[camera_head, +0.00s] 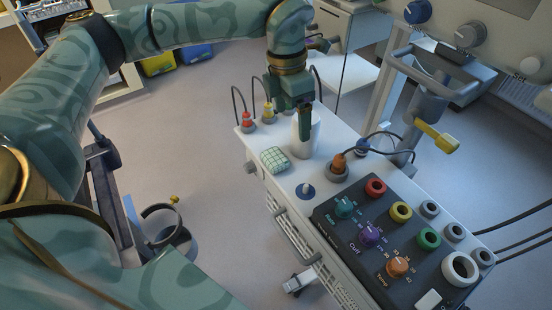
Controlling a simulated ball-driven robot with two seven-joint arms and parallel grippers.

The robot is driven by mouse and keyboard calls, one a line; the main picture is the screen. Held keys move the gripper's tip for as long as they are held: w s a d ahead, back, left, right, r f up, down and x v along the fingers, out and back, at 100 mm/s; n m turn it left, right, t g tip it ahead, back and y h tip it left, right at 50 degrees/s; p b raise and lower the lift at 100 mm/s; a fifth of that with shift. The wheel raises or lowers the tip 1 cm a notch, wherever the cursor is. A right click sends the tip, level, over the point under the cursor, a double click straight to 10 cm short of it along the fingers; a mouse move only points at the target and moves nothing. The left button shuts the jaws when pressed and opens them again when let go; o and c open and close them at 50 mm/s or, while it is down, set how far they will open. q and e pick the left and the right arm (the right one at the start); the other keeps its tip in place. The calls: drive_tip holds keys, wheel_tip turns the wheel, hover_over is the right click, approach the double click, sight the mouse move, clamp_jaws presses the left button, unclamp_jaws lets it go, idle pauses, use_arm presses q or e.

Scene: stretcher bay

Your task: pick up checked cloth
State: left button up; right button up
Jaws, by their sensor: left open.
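The checked cloth (275,160) is a small folded, pale green and white pad. It lies flat on the white top of the cart, near its left edge. My left gripper (304,122) points down over the cart top, to the right of the cloth and higher in the picture. It is open and apart from the cloth. A white cylinder (309,144) shows directly behind and below the fingers; I cannot tell whether they touch it. My right gripper is not in view.
Red (247,121) and yellow (268,110) plugs with looped cables stand beyond the cloth. A dark knob panel (345,228) fills the cart's near end.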

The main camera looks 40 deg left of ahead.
use_arm(q)
drive_tip(key=a+n+y, duration=0.1)
drive_tip(key=a, duration=0.3)
drive_tip(key=b, duration=0.3)
hover_over(278, 155)
drive_tip(key=f, duration=0.8)
drive_tip(key=shift+w+a+f, duration=0.1)
drive_tip(key=shift+a+f, duration=0.15)
drive_tip(key=shift+f, duration=0.1)
drive_tip(key=f+b, duration=0.2)
drive_tip(key=f, duration=0.4)
drive_tip(key=shift+d+f+b, duration=0.1)
drive_tip(key=shift+d+b, duration=0.1)
drive_tip(key=shift+b, duration=0.2)
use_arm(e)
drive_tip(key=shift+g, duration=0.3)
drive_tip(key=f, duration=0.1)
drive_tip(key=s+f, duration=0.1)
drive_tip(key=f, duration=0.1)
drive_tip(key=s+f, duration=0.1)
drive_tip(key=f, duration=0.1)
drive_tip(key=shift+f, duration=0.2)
use_arm(q)
drive_tip(key=c, duration=1.1)
